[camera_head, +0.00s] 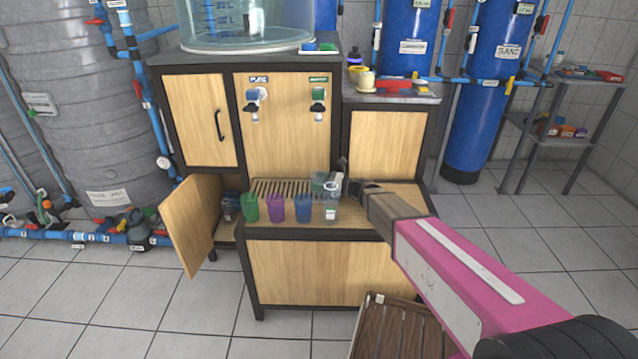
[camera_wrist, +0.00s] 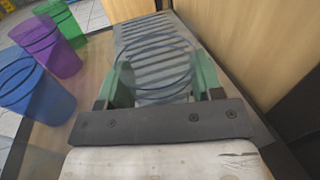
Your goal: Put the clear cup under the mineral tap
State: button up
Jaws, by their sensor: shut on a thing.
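The clear cup (camera_head: 331,207) stands upright at the right end of the row of cups, by the drip grate. Two taps are on the cabinet front: one with a blue handle (camera_head: 252,97) and one with a green handle (camera_head: 318,98), under a green label too small to read surely.
Green (camera_head: 250,207), purple (camera_head: 275,208) and blue (camera_head: 303,208) cups stand left of the clear cup. The slatted grate (camera_head: 275,187) lies below the taps. A cabinet door (camera_head: 190,222) hangs open at the lower left. A slatted brown crate (camera_head: 395,330) is on the floor.

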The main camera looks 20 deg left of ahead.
jog(key=shift+f, duration=0.15)
jog(key=o, duration=1)
jog(key=shift+c, duration=0.2)
jog(key=shift+d, duration=0.25)
jog(key=d, duration=1.1)
jog(key=shift+w+d, duration=0.25)
